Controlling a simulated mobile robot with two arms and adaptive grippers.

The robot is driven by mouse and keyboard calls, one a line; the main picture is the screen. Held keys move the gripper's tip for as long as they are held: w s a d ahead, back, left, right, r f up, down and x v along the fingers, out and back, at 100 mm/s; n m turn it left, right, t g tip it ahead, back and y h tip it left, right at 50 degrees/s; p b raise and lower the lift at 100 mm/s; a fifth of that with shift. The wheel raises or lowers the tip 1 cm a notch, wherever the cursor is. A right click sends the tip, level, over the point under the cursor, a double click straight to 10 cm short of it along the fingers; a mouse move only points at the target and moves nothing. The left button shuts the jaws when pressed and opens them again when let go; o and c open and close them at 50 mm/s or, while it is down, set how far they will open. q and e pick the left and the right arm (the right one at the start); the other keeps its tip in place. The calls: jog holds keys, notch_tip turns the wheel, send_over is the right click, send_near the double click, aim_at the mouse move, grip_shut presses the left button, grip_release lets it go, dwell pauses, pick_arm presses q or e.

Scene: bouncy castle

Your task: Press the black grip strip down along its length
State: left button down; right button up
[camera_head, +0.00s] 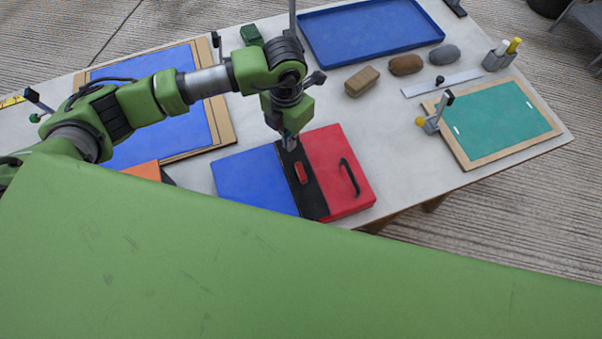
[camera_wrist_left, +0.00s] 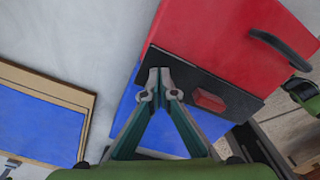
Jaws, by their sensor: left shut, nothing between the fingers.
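The black grip strip (camera_head: 313,198) lies along the seam between a blue panel (camera_head: 253,179) and a red panel (camera_head: 332,153) near the table's front edge. It also shows in the left wrist view (camera_wrist_left: 240,103). A small red block-like piece (camera_head: 300,173) sits on the strip. My left gripper (camera_head: 289,143) points down at the strip's far end, its fingertips shut and empty. In the left wrist view its fingertips (camera_wrist_left: 161,88) overlap the strip's end; whether they touch it I cannot tell.
A black curved handle (camera_head: 349,177) stands on the red panel. A blue tray (camera_head: 368,33), a tan block (camera_head: 362,81), two stone-like lumps and a green framed board (camera_head: 492,118) are on the table. Another framed blue board (camera_head: 222,128) lies left. Bare table separates the red panel from the green board.

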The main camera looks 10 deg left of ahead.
pick_arm(q)
jog(key=shift+f, duration=0.2)
jog(key=shift+r, duration=0.1)
jog(key=shift+r+p, duration=1.65)
jog(key=shift+r, duration=1.4)
jog(key=shift+f, duration=0.1)
